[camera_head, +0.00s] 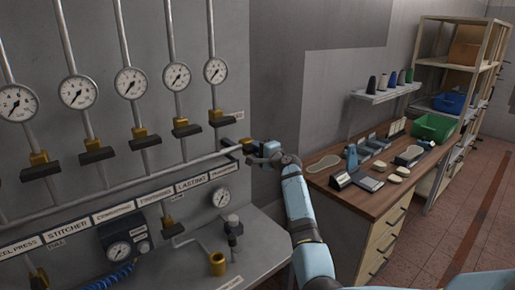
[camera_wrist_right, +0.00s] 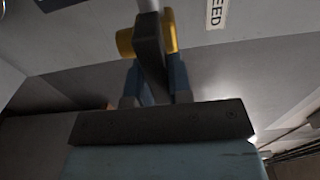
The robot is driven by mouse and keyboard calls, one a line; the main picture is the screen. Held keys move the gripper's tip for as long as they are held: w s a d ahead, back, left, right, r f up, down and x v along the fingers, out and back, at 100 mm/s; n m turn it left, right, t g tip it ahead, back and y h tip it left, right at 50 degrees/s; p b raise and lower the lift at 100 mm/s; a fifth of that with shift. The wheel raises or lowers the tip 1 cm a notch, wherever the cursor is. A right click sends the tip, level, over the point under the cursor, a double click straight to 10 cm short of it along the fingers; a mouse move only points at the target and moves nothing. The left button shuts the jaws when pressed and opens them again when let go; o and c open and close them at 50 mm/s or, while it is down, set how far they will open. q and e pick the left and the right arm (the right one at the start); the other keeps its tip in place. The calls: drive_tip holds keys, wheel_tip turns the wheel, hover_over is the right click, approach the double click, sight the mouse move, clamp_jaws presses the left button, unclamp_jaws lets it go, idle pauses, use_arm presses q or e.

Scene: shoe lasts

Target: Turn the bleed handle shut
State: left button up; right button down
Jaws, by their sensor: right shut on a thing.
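My right gripper (camera_head: 264,152) is at the right end of the long grey pipe on the panel, beside a small yellow valve body (camera_head: 246,144). In the right wrist view the gripper (camera_wrist_right: 156,78) is shut on the dark bleed handle (camera_wrist_right: 149,42), with a blue finger on each side. The yellow valve body (camera_wrist_right: 125,42) shows behind the handle, and a label ending in "EED" (camera_wrist_right: 216,14) is to its right. In the head view the handle is mostly hidden by the gripper. My left gripper is not in view.
Several gauges (camera_head: 130,82) and yellow valves with dark handles (camera_head: 144,139) line the panel left of my gripper. A ledge (camera_head: 262,245) with a yellow fitting (camera_head: 217,263) lies below. A wooden workbench (camera_head: 345,199) with shoe parts stands close at the right.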

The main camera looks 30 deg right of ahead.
idle(0.3)
drive_tip(key=c, duration=1)
unclamp_jaws()
drive_tip(key=shift+c, duration=0.2)
drive_tip(key=s+d+b, duration=0.1)
drive_tip(key=s+b, duration=0.1)
drive_tip(key=s, duration=1.1)
drive_tip(key=shift+s, duration=0.4)
drive_tip(key=shift+f, duration=0.1)
